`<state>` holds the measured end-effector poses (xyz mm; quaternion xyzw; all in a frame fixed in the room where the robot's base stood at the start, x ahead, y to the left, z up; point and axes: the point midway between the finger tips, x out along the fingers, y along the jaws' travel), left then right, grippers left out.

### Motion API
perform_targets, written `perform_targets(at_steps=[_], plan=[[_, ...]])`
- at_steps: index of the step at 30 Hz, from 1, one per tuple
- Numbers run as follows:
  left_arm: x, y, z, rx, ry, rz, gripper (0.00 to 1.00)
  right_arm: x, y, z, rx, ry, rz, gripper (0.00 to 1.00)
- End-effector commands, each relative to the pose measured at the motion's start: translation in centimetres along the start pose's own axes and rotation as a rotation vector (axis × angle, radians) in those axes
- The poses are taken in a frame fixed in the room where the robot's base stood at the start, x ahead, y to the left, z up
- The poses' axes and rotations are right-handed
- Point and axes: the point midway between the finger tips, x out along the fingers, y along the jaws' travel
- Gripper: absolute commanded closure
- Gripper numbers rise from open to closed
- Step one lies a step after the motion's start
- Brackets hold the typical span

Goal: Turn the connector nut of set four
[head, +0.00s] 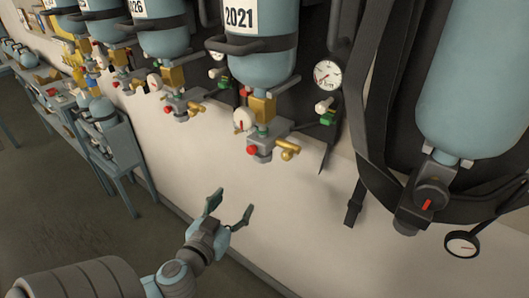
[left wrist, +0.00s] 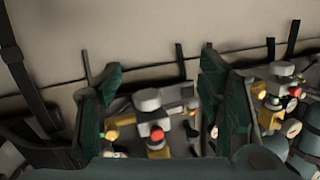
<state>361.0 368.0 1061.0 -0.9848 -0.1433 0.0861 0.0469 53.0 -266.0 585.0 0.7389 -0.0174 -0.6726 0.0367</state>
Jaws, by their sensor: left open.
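Several breathing sets hang upside down on the wall, each a blue cylinder with a valve block below. The middle one (head: 262,65) is labelled 2021. Under it are a brass connector (head: 262,107), a grey block with a red knob (head: 251,150) and a brass lever (head: 287,149). I cannot tell which set is number four. My left gripper (head: 232,204) is open and empty, below and left of this block, apart from it. In the left wrist view, a valve assembly with a grey cap and a red knob (left wrist: 157,133) shows between the open fingers. My right gripper is not shown.
A larger set (head: 478,85) in a black frame, with a dark valve (head: 432,192) and gauge, fills the right. A pressure gauge (head: 328,75) and straps hang beside the middle set. Blue benches (head: 105,135) stand at the left. The pale wall below the sets is clear.

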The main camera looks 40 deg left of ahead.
Motion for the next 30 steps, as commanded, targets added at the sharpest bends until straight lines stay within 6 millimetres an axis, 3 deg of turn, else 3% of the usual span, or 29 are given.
perform_targets(at_steps=[1,2,5,8,13,21,30], plan=[[-1.0,0.7,-3.3,-0.041,0.064,0.024,0.38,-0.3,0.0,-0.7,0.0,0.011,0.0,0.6],[-1.5,1.0,-4.9,-0.065,0.098,0.034,0.38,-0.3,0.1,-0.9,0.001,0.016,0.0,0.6],[-2.1,1.4,-7.5,-0.11,0.153,0.051,0.38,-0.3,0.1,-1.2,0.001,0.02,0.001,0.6],[-0.8,1.5,-7.9,-0.118,0.16,0.052,0.38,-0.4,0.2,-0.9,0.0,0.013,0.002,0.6],[3.7,1.7,-8.8,-0.121,0.16,0.05,0.38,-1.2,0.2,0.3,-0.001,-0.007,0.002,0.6],[9.9,2.0,-9.6,-0.119,0.155,0.053,0.38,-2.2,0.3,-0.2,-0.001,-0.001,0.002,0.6],[11.8,2.1,-9.6,-0.116,0.153,0.054,0.38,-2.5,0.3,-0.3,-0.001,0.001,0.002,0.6]])
